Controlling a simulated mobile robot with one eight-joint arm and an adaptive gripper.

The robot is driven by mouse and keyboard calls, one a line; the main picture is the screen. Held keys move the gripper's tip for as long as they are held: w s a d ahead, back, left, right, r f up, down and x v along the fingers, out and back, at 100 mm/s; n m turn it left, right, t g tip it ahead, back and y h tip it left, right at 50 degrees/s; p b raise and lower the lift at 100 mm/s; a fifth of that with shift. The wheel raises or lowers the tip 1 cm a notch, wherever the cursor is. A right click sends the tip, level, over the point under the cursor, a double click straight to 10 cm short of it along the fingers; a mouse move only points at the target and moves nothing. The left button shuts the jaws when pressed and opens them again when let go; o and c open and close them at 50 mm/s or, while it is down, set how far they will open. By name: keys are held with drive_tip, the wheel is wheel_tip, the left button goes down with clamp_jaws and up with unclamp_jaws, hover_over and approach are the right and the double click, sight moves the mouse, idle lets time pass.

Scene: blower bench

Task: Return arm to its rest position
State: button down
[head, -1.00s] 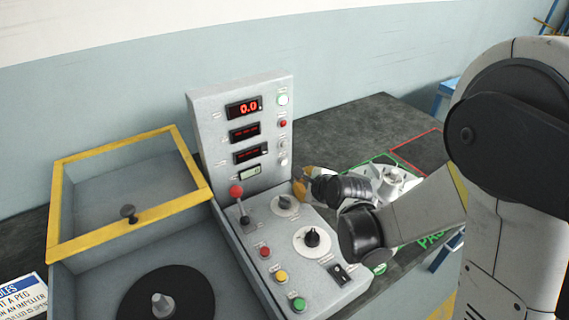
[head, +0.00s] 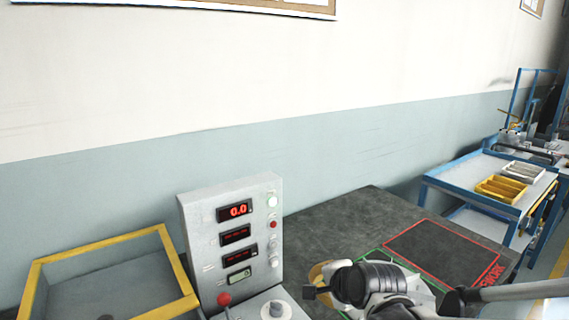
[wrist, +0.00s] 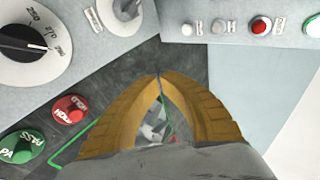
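My gripper (head: 318,278) is at the lower middle of the head view, just right of the grey control panel and over the dark bench. Its orange fingers show partly there, beside the dark wrist housing. In the wrist view my gripper (wrist: 159,76) has its two fingertips together, with an empty gap between the fingers lower down. Through that gap a pale part and a green line show on the bench behind. Nothing is held that I can see. My arm comes in from the lower right of the head view.
The control panel (head: 235,240) stands upright with a 0.0 display. A yellow-framed box (head: 105,240) is at left. A red outline (head: 440,222) marks empty bench at right; a blue cart (head: 468,180) stands beyond. A green button (wrist: 22,147) and red button (wrist: 70,108) are near the fingers.

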drive_tip(key=s+d+r+n+h, duration=0.1)
drive_tip(key=s+d+n, duration=0.2)
drive_tip(key=s, duration=0.3)
drive_tip(key=s+d+r+n+g+h, duration=0.1)
drive_tip(key=s+d+n, duration=0.3)
drive_tip(key=s, duration=0.3)
drive_tip(key=s+d+r+n+h, duration=0.1)
drive_tip(key=s+d+r+n, duration=0.1)
drive_tip(key=s+d+n, duration=0.2)
drive_tip(key=shift+s+n+g, duration=0.4)
drive_tip(key=shift+s+n, duration=0.6)
drive_tip(key=shift+s, duration=0.25)
